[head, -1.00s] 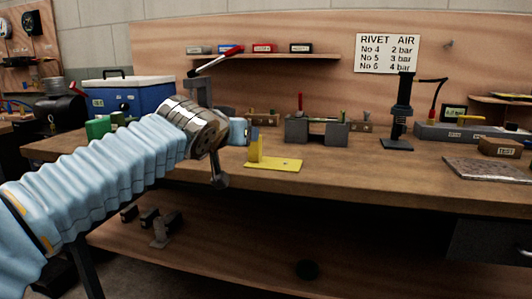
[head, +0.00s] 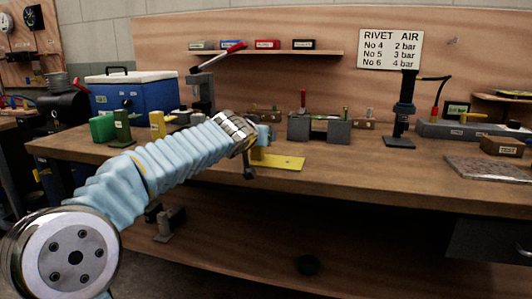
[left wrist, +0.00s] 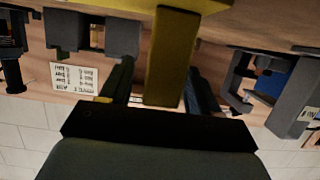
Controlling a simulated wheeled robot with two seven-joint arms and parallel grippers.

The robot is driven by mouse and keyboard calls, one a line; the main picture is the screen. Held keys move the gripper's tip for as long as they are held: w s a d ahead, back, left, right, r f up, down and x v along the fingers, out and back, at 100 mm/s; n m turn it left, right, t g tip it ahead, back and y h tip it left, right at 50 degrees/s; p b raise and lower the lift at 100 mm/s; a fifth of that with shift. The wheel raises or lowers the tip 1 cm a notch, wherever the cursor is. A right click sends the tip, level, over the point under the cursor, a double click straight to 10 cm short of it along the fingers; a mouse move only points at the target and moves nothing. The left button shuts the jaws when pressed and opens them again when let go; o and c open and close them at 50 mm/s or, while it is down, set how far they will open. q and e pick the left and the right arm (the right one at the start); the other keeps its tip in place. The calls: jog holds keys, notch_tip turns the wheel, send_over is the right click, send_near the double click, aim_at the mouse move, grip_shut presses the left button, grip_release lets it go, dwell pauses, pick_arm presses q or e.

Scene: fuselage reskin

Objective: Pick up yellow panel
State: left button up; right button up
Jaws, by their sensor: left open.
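The yellow panel (head: 286,162) lies on the workbench, with a flat plate and an upright tab at its left end. The tab is mostly hidden behind my left gripper (head: 264,136) in the head view. In the left wrist view the yellow panel's tab (left wrist: 172,60) stands between the two dark fingers of my left gripper (left wrist: 162,92). The fingers are open, with a visible gap on each side of the tab. My right gripper is in neither view.
The wooden workbench (head: 380,180) is clear in front of the panel. A grey fixture (head: 340,131) stands behind it to the right. A black stand (head: 402,115) is farther right. Green blocks (head: 103,128), another yellow block (head: 157,124) and a blue cooler (head: 130,96) are at left.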

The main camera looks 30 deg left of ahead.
pick_arm(q)
grip_shut()
jog(key=shift+r, duration=0.1)
notch_tip(320, 180, up, 3)
jog(key=shift+p, duration=0.4)
jog(key=s+d+r+b, duration=0.1)
jog(key=s+d+r, duration=0.7)
jog(key=s, duration=0.3)
jog(key=shift+s+r, duration=0.4)
jog(key=shift+r, duration=0.5)
